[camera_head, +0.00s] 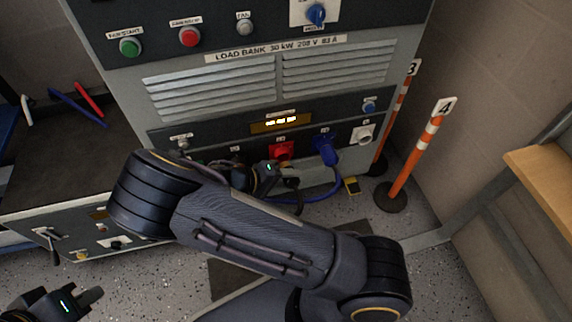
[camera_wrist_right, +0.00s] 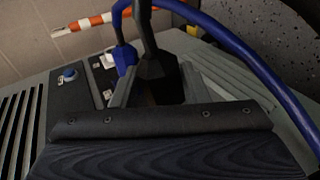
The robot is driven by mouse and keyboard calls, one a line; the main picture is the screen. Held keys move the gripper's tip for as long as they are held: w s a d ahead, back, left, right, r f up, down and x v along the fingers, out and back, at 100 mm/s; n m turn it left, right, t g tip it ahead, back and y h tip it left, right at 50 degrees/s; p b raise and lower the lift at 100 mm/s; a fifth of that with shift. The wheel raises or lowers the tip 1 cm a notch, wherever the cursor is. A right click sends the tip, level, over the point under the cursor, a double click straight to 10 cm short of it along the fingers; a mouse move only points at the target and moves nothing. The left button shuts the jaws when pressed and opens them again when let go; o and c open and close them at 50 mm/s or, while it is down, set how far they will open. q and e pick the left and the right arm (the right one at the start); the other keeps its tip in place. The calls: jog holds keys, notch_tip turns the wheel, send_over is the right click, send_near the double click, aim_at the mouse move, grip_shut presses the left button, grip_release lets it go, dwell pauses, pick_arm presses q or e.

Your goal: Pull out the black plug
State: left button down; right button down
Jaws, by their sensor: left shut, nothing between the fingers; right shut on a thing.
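The black plug (camera_wrist_right: 157,70) is between the fingers of my right gripper (camera_wrist_right: 158,90) in the right wrist view, with its black cable rising from it. In the head view my right gripper (camera_head: 288,175) is at the lower socket row of the load bank (camera_head: 210,88), just below a red socket (camera_head: 281,150). My forearm and the gripper hide most of the plug there, and I cannot tell whether it is still seated. My left gripper (camera_head: 92,297) is shut and empty at the lower left, away from the panel.
A blue plug (camera_head: 326,150) with a blue cable (camera_head: 315,197) sits right of the red socket; the cable crosses near my right gripper. Orange-white posts (camera_head: 412,158) stand on the right. A wooden shelf (camera_head: 545,170) is at the right edge. A dark bench (camera_head: 60,160) is left.

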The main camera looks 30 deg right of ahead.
jog(key=shift+s+a+p, duration=0.15)
jog(key=shift+s+a, duration=0.1)
jog(key=shift+s, duration=0.85)
jog(key=shift+s+a+p, duration=0.15)
jog(key=shift+s+a, duration=0.1)
jog(key=shift+s, duration=0.8)
